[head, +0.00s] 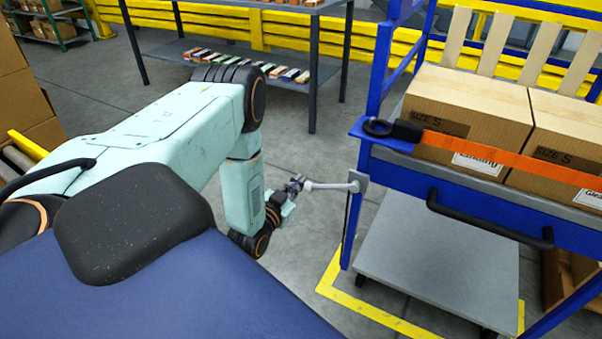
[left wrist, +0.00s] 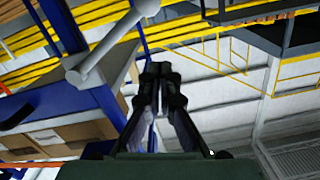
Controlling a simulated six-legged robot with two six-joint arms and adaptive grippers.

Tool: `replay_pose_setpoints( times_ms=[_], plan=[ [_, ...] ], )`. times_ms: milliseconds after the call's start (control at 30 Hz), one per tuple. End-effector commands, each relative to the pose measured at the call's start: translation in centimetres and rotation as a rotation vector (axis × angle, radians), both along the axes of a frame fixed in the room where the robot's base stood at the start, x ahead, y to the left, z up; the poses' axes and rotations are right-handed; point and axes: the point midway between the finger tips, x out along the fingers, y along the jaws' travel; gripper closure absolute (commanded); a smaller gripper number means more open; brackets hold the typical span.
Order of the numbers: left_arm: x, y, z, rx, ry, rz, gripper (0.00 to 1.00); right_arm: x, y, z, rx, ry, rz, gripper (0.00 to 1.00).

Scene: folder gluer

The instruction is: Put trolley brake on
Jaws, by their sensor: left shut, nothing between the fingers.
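The blue trolley (head: 385,165) stands on the right in the head view. A pale grey lever (head: 330,186), which looks like the brake lever, sticks out level to the left from a plate on the trolley's front left post. My left gripper (head: 294,187) is at the lever's free end; the head view does not settle whether they touch. In the left wrist view the lever (left wrist: 110,45), with a rounded knob, lies to the left of my left gripper (left wrist: 163,70). The fingers are shut and empty. My right gripper is not in view.
Cardboard boxes (head: 465,115) sit on the trolley behind an orange strap (head: 510,158). A grey table (head: 270,83) stands behind; floor between is clear.

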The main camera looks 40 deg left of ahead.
Motion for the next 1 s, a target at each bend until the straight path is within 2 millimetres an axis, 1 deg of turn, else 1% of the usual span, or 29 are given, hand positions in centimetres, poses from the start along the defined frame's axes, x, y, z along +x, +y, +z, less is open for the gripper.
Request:
replay_pose_setpoints(
  times_ms=[33,200,400,567,1000],
  plan=[
    [-1.1,-0.2,0.3,-0.001,0.005,0.000,1.00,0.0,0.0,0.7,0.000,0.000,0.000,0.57],
    [-3.8,-0.9,0.6,0.000,0.003,0.001,1.00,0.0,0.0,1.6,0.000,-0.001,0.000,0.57],
    [-5.7,-1.4,0.7,0.001,0.000,0.000,1.00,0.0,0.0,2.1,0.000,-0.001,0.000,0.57],
    [-6.2,-1.5,0.6,0.001,0.000,0.000,1.00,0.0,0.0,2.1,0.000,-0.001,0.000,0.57],
    [-6.3,-1.5,0.6,0.001,-0.001,0.000,1.00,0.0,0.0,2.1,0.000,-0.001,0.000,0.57]
  ],
)
